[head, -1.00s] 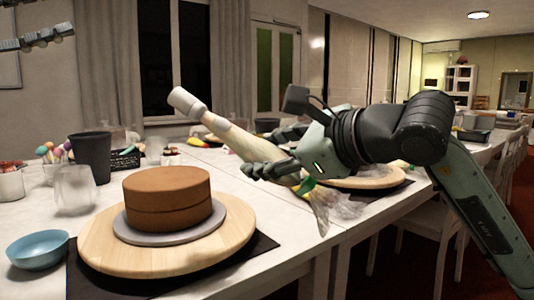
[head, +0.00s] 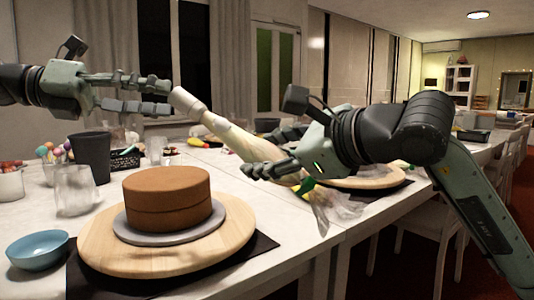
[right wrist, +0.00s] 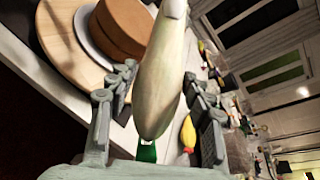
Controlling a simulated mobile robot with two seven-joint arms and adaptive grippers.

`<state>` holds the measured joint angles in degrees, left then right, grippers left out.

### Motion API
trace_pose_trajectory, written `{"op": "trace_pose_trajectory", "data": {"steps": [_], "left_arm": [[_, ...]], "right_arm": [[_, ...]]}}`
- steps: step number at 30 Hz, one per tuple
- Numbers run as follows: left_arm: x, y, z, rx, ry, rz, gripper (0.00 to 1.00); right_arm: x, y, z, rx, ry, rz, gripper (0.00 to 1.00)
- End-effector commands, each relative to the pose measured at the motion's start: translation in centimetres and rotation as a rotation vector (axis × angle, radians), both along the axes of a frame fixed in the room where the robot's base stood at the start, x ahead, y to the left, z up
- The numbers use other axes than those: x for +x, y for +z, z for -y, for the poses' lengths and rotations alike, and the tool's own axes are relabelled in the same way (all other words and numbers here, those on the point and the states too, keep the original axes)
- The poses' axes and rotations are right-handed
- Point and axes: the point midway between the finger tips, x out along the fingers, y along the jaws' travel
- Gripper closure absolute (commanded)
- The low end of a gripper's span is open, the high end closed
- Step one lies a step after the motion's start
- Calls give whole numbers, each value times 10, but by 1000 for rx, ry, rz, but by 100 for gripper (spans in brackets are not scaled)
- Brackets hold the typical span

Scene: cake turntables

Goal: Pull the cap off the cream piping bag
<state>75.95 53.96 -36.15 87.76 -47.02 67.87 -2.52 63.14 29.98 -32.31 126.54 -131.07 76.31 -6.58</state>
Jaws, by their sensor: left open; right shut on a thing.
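The cream piping bag (head: 240,143) is held tilted above the table, its narrow end up and to the left. The white cap (head: 188,102) is on that end. My right gripper (head: 278,150) is shut on the bag's body; in the right wrist view its fingers (right wrist: 160,105) are on both sides of the bag (right wrist: 163,75). The cap is partly cut off at the top of that view. My left gripper (head: 165,96) is open and empty, its fingertips right at the cap's left end; I cannot tell whether they touch it.
A brown cake (head: 167,198) stands on a round wooden turntable (head: 105,245) below the bag. A blue bowl (head: 38,250), a dark cup (head: 92,158) and a clear glass (head: 74,190) stand at the left. A second turntable (head: 375,180) is behind my right gripper.

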Motion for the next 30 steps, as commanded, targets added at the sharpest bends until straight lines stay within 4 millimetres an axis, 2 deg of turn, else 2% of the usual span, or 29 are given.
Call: {"op": "trace_pose_trajectory", "data": {"steps": [3, 9, 20, 23, 30], "left_arm": [[3, -2, 16, 0, -2, 0, 55], [7, -4, 30, -1, -1, -1, 55], [9, -5, 34, -1, 1, -1, 55], [9, -5, 34, -1, 1, -1, 65], [8, -5, 34, -2, 0, -1, 95]], "right_arm": [[0, 1, 0, 2, 0, 2, 64], [0, 1, 0, 2, 0, 2, 64], [0, 1, 0, 2, 0, 2, 64], [0, 1, 0, 2, 0, 2, 64], [0, 1, 0, 2, 0, 2, 64]]}}
